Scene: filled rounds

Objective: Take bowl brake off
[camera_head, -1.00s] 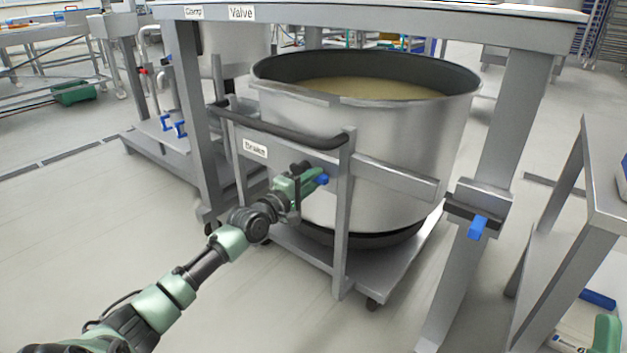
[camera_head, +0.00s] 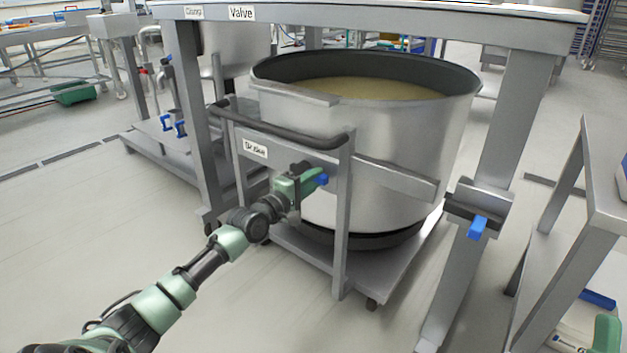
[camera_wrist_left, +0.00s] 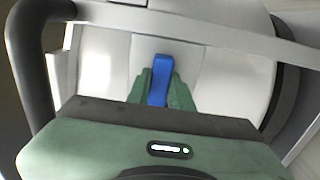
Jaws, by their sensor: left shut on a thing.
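The large steel bowl (camera_head: 395,130), filled with a pale mass, stands on a wheeled trolley with a black push handle (camera_head: 285,136). A label that appears to read "Brake" (camera_head: 255,148) is on the trolley frame. Below and right of it is the blue brake lever (camera_head: 322,179). My left gripper (camera_head: 316,180) is shut on the lever. In the left wrist view the blue lever (camera_wrist_left: 160,78) stands upright between the green fingers, which hide part of it. My right gripper is not clearly in view; a green part shows at the lower right edge.
A steel frame with labels "Clamp" and "Valve" (camera_head: 241,13) spans above the bowl. A blue-handled clamp (camera_head: 478,227) sits on the right post. A grey table frame (camera_head: 585,190) stands at the right. The floor at left is clear.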

